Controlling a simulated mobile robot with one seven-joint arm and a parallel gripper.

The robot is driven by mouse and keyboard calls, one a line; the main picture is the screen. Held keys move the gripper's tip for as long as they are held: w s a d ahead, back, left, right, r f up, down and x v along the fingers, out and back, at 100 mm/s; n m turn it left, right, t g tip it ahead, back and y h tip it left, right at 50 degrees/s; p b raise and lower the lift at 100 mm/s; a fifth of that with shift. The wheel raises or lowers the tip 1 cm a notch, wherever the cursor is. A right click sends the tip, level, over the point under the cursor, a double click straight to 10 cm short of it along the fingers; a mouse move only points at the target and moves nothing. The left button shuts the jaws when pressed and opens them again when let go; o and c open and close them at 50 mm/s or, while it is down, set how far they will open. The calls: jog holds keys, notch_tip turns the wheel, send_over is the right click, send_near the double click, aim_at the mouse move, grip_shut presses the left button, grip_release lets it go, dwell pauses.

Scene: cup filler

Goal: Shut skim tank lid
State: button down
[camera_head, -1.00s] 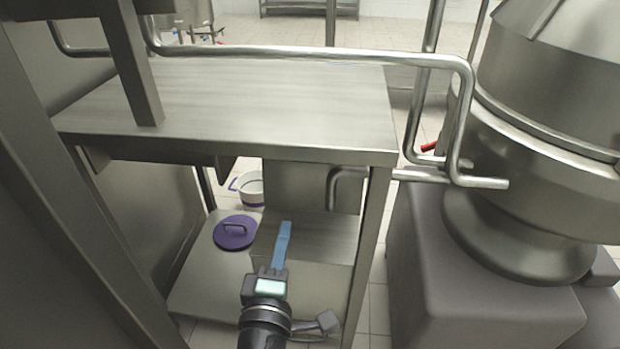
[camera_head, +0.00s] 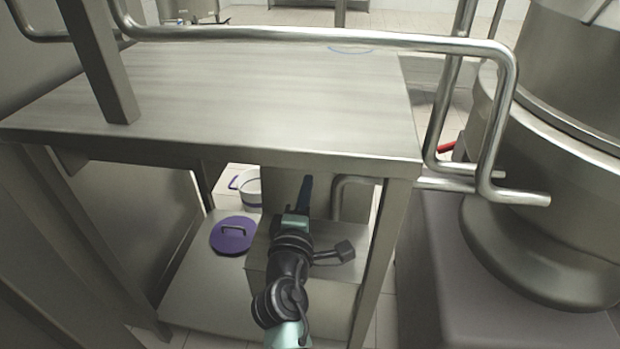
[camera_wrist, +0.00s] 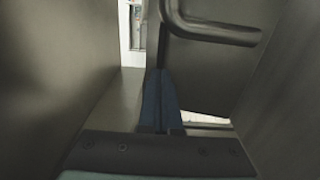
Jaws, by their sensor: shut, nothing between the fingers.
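Under the steel table, a steel box (camera_head: 338,245) stands on the lower shelf; I take it for the skim tank. An upright steel panel (camera_head: 350,207) rises at its back with a bent pipe handle beside it; it looks like a raised lid, but I cannot tell for sure. In the wrist view, the pipe handle (camera_wrist: 215,32) is at the upper right, next to the upright panel (camera_wrist: 205,75). My gripper (camera_head: 305,190) is shut and empty, reaching over the box toward the panel. Its blue fingers (camera_wrist: 160,100) are together; contact with the panel cannot be told.
The table top (camera_head: 240,90) and a steel rail (camera_head: 300,37) are above my arm. A table leg (camera_head: 372,265) stands to its right. A purple pot lid (camera_head: 233,234) lies left on the lower shelf (camera_head: 205,290), near a white pot (camera_head: 250,188). A large kettle (camera_head: 560,160) is at the right.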

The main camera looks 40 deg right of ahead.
jog(key=shift+b+x, duration=0.55)
jog(key=shift+x, duration=1.55)
jog(key=shift+r+p, duration=0.15)
jog(key=shift+p, duration=0.15)
